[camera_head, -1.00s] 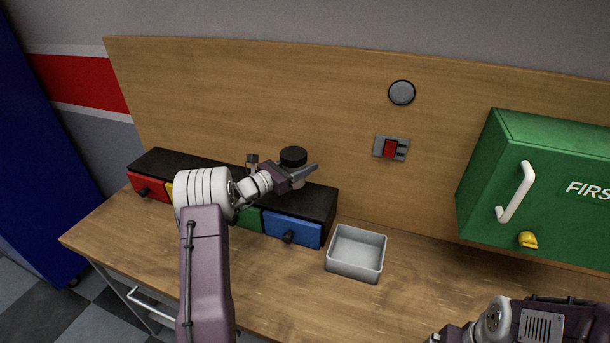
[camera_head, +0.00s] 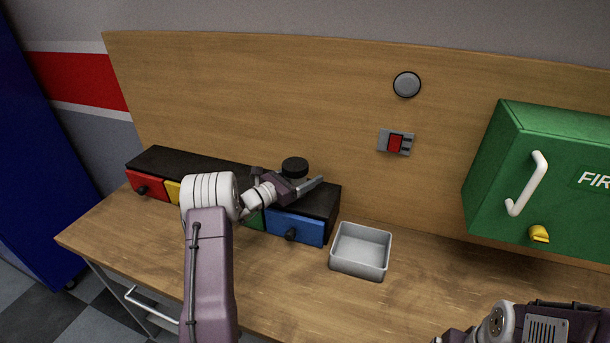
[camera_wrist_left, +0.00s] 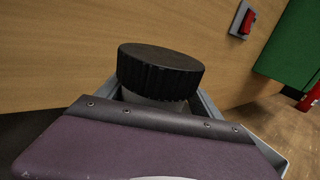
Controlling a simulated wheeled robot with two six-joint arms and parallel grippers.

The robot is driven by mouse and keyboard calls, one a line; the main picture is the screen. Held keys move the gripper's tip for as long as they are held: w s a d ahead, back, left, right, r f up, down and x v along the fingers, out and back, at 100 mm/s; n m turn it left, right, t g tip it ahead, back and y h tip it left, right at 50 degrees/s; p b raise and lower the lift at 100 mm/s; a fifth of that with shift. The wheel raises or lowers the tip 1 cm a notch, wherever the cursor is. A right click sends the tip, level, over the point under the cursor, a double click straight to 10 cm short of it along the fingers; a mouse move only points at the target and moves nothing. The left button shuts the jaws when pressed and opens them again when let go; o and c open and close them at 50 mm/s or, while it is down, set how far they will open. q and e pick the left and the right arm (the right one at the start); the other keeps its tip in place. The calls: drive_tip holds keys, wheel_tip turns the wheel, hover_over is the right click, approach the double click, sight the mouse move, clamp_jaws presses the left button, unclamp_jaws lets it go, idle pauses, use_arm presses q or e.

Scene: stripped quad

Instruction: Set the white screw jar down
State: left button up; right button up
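The white screw jar has a ribbed black lid (camera_head: 295,166); its pale body is mostly hidden behind my left gripper. My left gripper (camera_head: 291,181) is around the jar, over the right part of the drawer unit's black top. In the left wrist view the lid (camera_wrist_left: 160,70) stands above the fingers, and the pale body (camera_wrist_left: 150,101) sits between them. The gripper looks shut on the jar, which is about upright. The jar's base is hidden, so I cannot tell whether it touches the top. My right arm shows at the bottom right; its gripper is out of view.
The drawer unit (camera_head: 190,163) has coloured fronts, including a blue drawer (camera_head: 296,228). An empty grey tray (camera_head: 361,251) stands to its right on the wooden bench (camera_head: 290,290). A green first aid cabinet (camera_head: 490,170) and a red switch (camera_head: 395,143) are on the back panel.

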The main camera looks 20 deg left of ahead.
use_arm(q)
drive_tip(key=shift+s+a+f, duration=0.15)
drive_tip(key=shift+s+a, duration=0.05)
drive_tip(key=shift+a, duration=0.15)
use_arm(e)
drive_tip(key=shift+w+a+f, duration=0.1)
use_arm(q)
drive_tip(key=b+v, duration=0.1)
drive_tip(key=v, duration=1)
drive_tip(key=shift+s+b, duration=0.25)
drive_tip(key=shift+b, duration=0.1)
use_arm(e)
drive_tip(key=shift+f, duration=0.75)
